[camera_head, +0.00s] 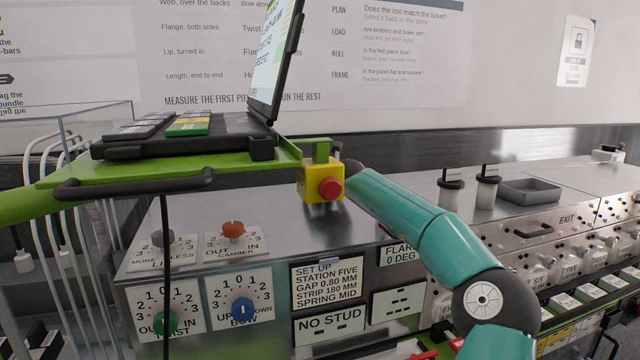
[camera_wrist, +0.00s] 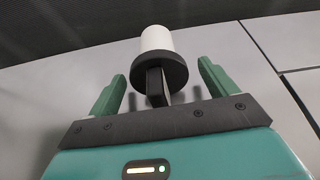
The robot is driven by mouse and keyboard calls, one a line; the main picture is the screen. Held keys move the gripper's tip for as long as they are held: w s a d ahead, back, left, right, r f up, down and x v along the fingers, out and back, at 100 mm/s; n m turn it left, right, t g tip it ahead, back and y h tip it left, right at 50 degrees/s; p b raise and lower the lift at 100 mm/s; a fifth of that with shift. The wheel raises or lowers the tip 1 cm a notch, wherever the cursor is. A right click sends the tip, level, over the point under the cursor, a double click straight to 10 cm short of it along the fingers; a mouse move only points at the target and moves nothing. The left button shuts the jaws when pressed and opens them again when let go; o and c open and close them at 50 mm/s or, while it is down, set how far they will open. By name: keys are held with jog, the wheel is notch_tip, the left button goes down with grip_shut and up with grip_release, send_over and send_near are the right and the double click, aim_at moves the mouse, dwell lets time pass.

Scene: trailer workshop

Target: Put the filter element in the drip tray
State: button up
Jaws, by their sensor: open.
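In the wrist view, a white cylinder with a wide dark cap (camera_wrist: 157,42), which looks like the filter element, stands ahead of my gripper (camera_wrist: 161,72). Its dark upright tab lies between my two green fingers. The fingers are open, with a gap on each side of the tab. In the head view my teal arm reaches left across the bench; its end is mostly hidden behind the yellow stop-button box, and no filter element is seen there. The grey, shallow drip tray (camera_head: 530,191) stands on the metal top at the right and looks empty.
Two similar capped cylinders (camera_head: 450,188) (camera_head: 487,188) stand left of the tray. A yellow box with a red button (camera_head: 322,184) hangs from the green laptop shelf (camera_head: 150,172), close to my arm. The metal top between arm and cylinders is clear.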

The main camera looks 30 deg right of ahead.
jog(key=c, duration=1.2)
jog(key=shift+r, duration=0.1)
notch_tip(320, 180, up, 9)
jog(key=shift+f, duration=0.1)
jog(key=shift+r, duration=0.55)
